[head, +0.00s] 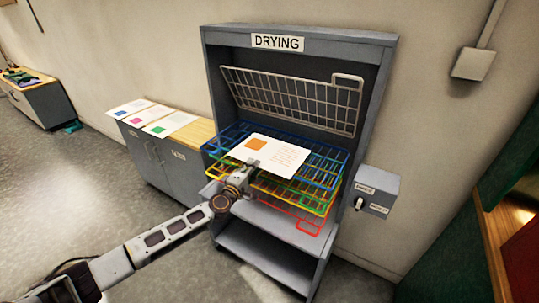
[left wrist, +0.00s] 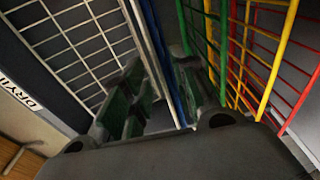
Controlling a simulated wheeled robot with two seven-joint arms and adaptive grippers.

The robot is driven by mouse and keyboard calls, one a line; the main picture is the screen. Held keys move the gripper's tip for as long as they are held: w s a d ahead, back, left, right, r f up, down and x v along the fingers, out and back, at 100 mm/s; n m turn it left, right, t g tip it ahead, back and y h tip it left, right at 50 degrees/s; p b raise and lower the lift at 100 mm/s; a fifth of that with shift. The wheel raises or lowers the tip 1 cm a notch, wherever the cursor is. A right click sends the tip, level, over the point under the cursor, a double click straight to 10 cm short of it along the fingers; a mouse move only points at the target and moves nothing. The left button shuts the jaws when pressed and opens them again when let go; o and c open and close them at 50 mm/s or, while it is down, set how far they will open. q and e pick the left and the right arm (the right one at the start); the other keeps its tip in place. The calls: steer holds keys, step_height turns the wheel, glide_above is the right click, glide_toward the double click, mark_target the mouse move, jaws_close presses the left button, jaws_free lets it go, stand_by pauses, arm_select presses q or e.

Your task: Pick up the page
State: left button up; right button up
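A white page with an orange square (head: 258,144) and lines of print lies flat at the level of the blue wire rack (head: 225,134) in the drying cabinet. My left gripper (head: 250,166) is at the page's near edge in the head view, its tip overlapping that edge. In the left wrist view, the fingers of my left gripper (left wrist: 160,92) stand apart with a gap between them. A thin pale strip runs in that gap, perhaps the page edge-on; I cannot tell whether the fingers touch it. My right gripper is not in view.
Green, yellow and red racks (head: 309,228) sit below the blue one. A raised wire rack (head: 290,100) tilts above the page. Three other pages (head: 150,118) lie on a low cabinet (head: 180,157) at left. A switch box (head: 376,190) juts from the drying cabinet's right side.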

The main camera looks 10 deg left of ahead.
arm_select(q)
steer(key=shift+w+d, duration=0.15)
steer(key=shift+w, duration=0.2)
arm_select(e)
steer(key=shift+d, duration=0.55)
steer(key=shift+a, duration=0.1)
arm_select(q)
steer(key=shift+c, duration=0.2)
jaws_close()
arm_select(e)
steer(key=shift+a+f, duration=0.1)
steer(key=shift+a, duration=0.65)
